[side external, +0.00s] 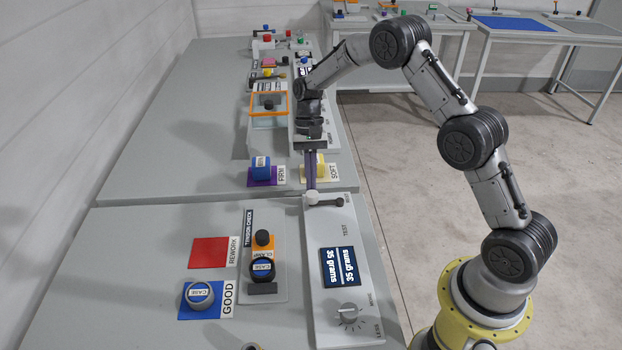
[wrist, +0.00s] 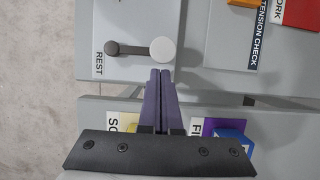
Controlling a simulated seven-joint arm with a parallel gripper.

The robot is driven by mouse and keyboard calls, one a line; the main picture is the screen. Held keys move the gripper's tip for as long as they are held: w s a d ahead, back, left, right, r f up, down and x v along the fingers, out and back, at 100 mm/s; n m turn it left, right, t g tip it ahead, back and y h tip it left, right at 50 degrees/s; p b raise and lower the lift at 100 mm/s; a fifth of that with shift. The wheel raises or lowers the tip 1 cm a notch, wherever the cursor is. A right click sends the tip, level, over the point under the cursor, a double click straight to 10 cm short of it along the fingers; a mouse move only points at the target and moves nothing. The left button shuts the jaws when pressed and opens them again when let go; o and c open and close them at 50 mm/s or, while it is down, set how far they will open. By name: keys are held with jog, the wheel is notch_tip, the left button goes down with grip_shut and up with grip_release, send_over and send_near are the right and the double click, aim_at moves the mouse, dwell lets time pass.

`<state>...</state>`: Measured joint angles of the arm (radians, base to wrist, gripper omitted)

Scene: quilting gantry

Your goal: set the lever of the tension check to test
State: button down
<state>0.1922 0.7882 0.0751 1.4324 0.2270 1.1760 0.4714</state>
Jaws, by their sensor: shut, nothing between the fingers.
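The word TEST (side external: 345,229) is printed nearer the display. The tension check (side external: 281,224) is a grey plate with a clamp and a case bobbin (side external: 262,269) in it. My gripper (wrist: 161,71) is shut and empty, its purple fingers pointing at the knob, tips just short of it in the wrist view. I cannot tell if they touch.
The grey panel (side external: 330,225) carries a display (side external: 341,267) reading 35 grams and a LESS/MORE dial (side external: 348,314). Left are a red REWORK pad (side external: 213,252) and a blue GOOD pad (side external: 214,312) with a case bobbin. FIRM and SOFT pads flank my fingers.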

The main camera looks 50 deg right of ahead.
aim_at(309, 197)
jog(key=shift+s+a+n, duration=0.15)
jog(key=shift+a+n, duration=0.25)
jog(key=shift+n, duration=0.2)
dwell(0.4)
jog(key=shift+s+a+n+h, duration=0.2)
jog(key=shift+a+n+h, duration=0.25)
jog(key=shift+n, duration=0.15)
jog(key=shift+s+a+n+g+h, duration=0.25)
jog(key=shift+a+n, duration=0.1)
jog(key=shift+n, duration=0.25)
jog(key=shift+s+a+n+g+h, duration=0.1)
jog(key=shift+s+a+n+g, duration=0.2)
jog(key=shift+n, duration=0.3)
jog(key=s+a+n+h, duration=0.1)
jog(key=n, duration=0.1)
jog(key=shift+a+n, duration=0.15)
jog(key=shift+n, duration=0.15)
jog(key=shift+s+a+n+h, duration=0.3)
jog(key=shift+s+n, duration=0.2)
jog(key=shift+n, duration=0.3)
jog(key=shift+s+a+n+h, duration=0.25)
jog(key=shift+s+n, duration=0.2)
jog(key=shift+n, duration=0.35)
